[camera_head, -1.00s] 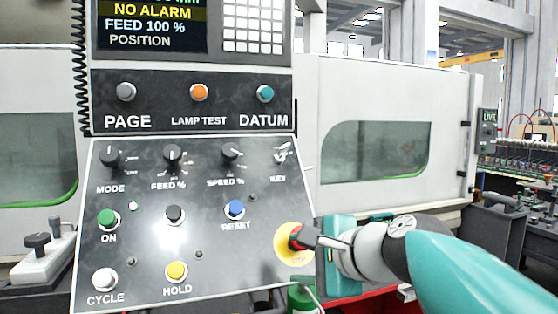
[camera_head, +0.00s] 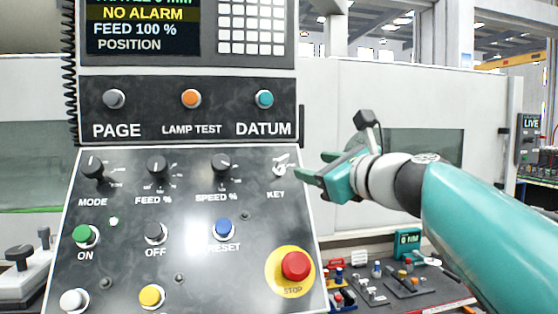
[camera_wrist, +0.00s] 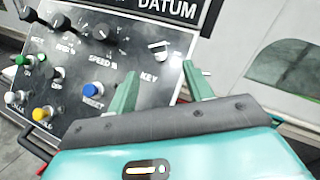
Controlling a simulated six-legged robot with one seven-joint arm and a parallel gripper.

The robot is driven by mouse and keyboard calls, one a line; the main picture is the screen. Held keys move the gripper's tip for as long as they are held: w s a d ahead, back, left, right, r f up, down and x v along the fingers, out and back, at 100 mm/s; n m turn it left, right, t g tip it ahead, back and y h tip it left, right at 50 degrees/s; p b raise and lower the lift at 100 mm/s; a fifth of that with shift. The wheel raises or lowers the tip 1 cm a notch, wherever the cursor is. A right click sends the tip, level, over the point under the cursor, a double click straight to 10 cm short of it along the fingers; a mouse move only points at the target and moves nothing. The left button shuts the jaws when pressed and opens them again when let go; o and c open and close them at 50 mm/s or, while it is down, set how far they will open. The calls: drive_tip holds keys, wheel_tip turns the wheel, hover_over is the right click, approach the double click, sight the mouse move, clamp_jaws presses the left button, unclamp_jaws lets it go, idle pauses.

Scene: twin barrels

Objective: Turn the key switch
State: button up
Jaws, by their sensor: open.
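The key switch (camera_head: 281,166) is a small silver key in a lock at the upper right of the sloped control panel (camera_head: 190,265), above the label KEY. In the wrist view the key switch (camera_wrist: 160,47) shows beyond the fingertips, upper middle. My gripper (camera_head: 308,165) is just right of the key in the head view, its fingers pointing left towards it. In the wrist view my gripper (camera_wrist: 160,80) is open, with a green finger on each side and nothing between them. The fingers look apart from the key.
The red stop button (camera_head: 295,265) on its yellow disc sticks out below the key. The speed knob (camera_head: 221,166) is left of the key, and the blue reset button (camera_head: 223,228) is below that. The teal datum button (camera_head: 264,99) is above. A tool tray (camera_head: 400,285) lies lower right.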

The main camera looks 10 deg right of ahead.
sight(284, 160)
drive_tip(key=x, duration=1.2)
drive_tip(key=shift+s+a, duration=0.15)
drive_tip(key=shift+a, duration=0.05)
drive_tip(key=shift+c, duration=0.2)
drive_tip(key=c, duration=0.9)
